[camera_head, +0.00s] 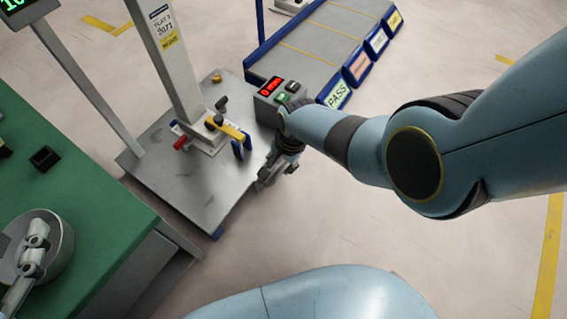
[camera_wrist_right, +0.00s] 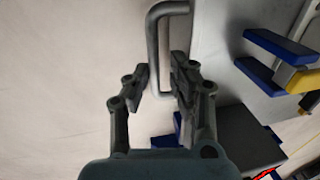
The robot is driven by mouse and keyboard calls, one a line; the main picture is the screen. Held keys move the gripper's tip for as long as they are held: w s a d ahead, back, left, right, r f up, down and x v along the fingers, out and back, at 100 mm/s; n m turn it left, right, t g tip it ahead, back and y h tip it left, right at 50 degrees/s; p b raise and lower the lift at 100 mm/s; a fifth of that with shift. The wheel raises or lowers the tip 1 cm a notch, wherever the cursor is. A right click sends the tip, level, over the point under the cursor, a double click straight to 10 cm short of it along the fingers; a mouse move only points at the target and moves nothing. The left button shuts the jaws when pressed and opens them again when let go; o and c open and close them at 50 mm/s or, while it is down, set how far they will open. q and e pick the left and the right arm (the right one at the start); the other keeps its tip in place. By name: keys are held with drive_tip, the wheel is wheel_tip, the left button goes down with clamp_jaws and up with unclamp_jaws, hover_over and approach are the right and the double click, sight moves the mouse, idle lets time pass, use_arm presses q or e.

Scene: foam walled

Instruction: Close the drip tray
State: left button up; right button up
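My right gripper (camera_head: 267,181) is low beside the right edge of a grey metal plate (camera_head: 185,190). In the right wrist view the right gripper (camera_wrist_right: 157,88) is open. A bent grey metal handle (camera_wrist_right: 153,48) passes between its two fingers, with a gap visible on both sides of the bar. The handle's ends run toward the plate's edge in the wrist view. The drip tray's body cannot be made out clearly; in the head view my gripper hides the handle area.
A post with a yellow-handled clamp (camera_head: 228,130) stands on the plate. A green-topped bench (camera_head: 90,200) with a round pan (camera_head: 62,262) is at left.

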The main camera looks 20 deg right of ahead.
drive_tip(key=shift+r, duration=0.1)
wheel_tip(320, 180, up, 7)
drive_tip(key=s, duration=0.1)
drive_tip(key=shift+d, duration=0.4)
idle(0.7)
